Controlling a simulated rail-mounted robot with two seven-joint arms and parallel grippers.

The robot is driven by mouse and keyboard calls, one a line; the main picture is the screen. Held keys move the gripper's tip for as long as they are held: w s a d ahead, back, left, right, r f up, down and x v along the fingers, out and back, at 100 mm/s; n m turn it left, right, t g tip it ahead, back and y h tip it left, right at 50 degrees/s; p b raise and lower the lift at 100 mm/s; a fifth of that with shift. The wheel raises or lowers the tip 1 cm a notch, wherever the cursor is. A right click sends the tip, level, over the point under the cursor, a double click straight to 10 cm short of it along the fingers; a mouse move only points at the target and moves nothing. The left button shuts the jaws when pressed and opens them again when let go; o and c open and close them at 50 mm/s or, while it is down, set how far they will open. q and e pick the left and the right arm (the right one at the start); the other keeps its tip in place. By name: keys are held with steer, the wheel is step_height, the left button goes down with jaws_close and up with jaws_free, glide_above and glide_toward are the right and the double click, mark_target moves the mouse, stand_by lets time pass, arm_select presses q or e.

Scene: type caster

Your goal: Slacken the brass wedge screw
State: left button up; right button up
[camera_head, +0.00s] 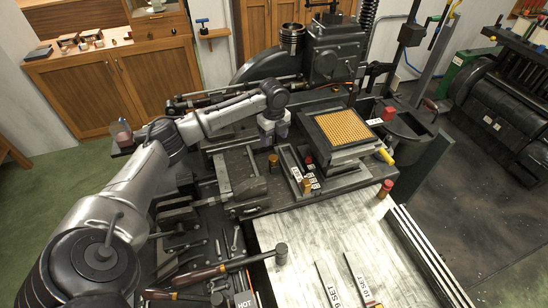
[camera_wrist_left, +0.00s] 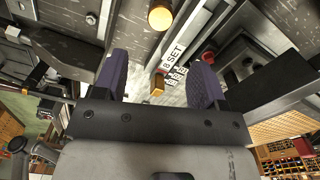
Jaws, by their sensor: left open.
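A short brass knob (camera_head: 273,160) stands on the dark caster bed, just in front of my left gripper (camera_head: 274,134) in the head view. In the left wrist view a round brass head (camera_wrist_left: 160,18) shows at the top, beyond the fingertips. A second, smaller brass piece (camera_head: 305,186) sits by the labelled strip, and a brass block (camera_wrist_left: 157,86) shows between the fingers in the wrist view. I cannot tell for sure which is the wedge screw. My left gripper is open and empty, with purple fingers (camera_wrist_left: 160,75) spread apart. My right gripper is out of view.
A tray of brass matrices (camera_head: 345,127) stands right of the gripper. Labelled strips and a red knob (camera_head: 308,158) lie between. Tools crowd the left bench.

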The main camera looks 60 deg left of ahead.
mark_target(274, 158)
arm_select(q)
step_height(274, 158, down, 11)
steer(key=shift+r+b, duration=0.2)
steer(key=shift+b, duration=0.1)
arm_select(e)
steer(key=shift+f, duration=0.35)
arm_select(q)
steer(key=shift+c, duration=0.5)
